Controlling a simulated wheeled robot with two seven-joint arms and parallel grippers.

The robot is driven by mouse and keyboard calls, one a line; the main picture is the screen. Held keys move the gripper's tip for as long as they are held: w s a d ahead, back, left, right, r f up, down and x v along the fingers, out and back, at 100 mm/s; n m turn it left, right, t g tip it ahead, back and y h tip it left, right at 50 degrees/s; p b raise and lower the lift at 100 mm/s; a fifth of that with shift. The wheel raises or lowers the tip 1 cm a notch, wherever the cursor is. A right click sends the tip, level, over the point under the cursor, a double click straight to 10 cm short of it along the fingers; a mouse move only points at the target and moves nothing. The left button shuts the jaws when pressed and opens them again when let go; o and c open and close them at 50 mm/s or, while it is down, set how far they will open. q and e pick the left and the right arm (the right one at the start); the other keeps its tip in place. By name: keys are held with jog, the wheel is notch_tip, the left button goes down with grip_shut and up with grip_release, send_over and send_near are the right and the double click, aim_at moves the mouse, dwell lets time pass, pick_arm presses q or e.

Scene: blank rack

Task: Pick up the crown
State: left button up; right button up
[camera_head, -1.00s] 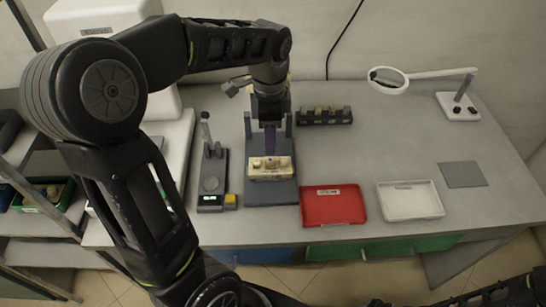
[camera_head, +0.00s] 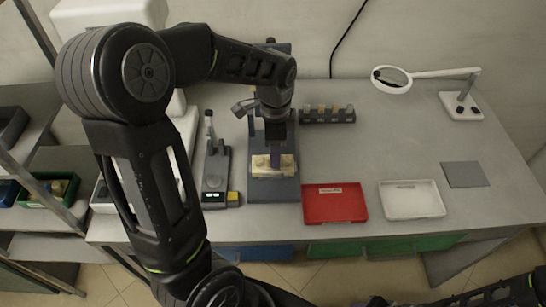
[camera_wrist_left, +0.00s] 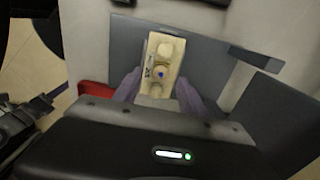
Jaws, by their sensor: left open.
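A cream block (camera_head: 262,171) sits on the dark base of a grey stand (camera_head: 285,190). In the left wrist view the block (camera_wrist_left: 153,54) carries several rounded pale pieces in a row, the middle one (camera_wrist_left: 161,72) with a blue dot. I cannot tell for sure which is the crown. My left gripper (camera_head: 275,158) points down over the block. In the wrist view its purple-grey fingers (camera_wrist_left: 159,90) are open, one on each side of the block's near end, with nothing seen held. Whether they touch it is unclear. My right gripper is not in view.
A small scale (camera_head: 214,183) stands left of the stand, with a yellow cube (camera_head: 233,198). A dark rack (camera_head: 327,116) of blanks is behind. A red tray (camera_head: 334,206), a white tray (camera_head: 412,200) and a grey mat (camera_head: 465,174) lie to the right. A magnifier (camera_head: 392,79) overhangs the back right.

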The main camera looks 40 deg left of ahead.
pick_arm(q)
jog(key=shift+f, duration=0.95)
grip_shut()
